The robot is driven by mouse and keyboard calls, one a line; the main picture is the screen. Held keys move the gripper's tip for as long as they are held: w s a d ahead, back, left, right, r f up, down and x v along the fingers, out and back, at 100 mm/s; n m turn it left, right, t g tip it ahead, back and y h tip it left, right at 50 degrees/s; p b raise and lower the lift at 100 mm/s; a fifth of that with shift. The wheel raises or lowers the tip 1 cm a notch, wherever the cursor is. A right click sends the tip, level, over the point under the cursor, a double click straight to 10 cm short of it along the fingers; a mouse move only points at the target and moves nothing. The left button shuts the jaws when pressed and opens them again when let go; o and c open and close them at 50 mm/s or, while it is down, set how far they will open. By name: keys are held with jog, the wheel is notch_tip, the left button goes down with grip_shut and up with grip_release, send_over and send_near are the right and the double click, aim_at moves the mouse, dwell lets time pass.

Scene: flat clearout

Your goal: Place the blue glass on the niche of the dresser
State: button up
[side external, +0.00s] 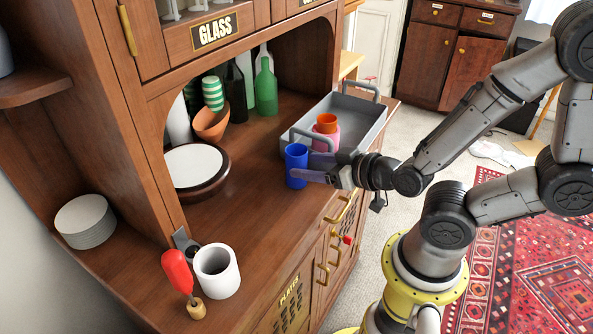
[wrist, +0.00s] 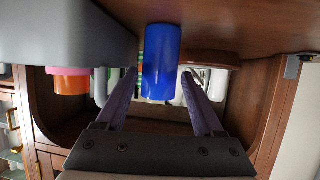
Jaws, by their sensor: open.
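The blue glass (side external: 296,165) stands upright on the dresser counter, just in front of a grey tray. My gripper (side external: 308,170) reaches in from the right, low over the counter, with its purple fingers spread. One finger passes along the near side of the glass and the other lies on its far side. In the wrist view, which looks upside down, the glass (wrist: 161,62) sits between the two fingertips (wrist: 160,74), with a visible gap on each side. The arched niche (side external: 262,128) of the dresser opens behind and to the left of the glass.
A white mug (side external: 217,271) stands front left. Counter between board and glass is clear.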

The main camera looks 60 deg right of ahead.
aim_at(287, 165)
jog(key=shift+f, duration=0.45)
jog(key=shift+x, duration=3.7)
jog(key=shift+c, duration=0.2)
jog(key=shift+r, duration=0.1)
grip_shut()
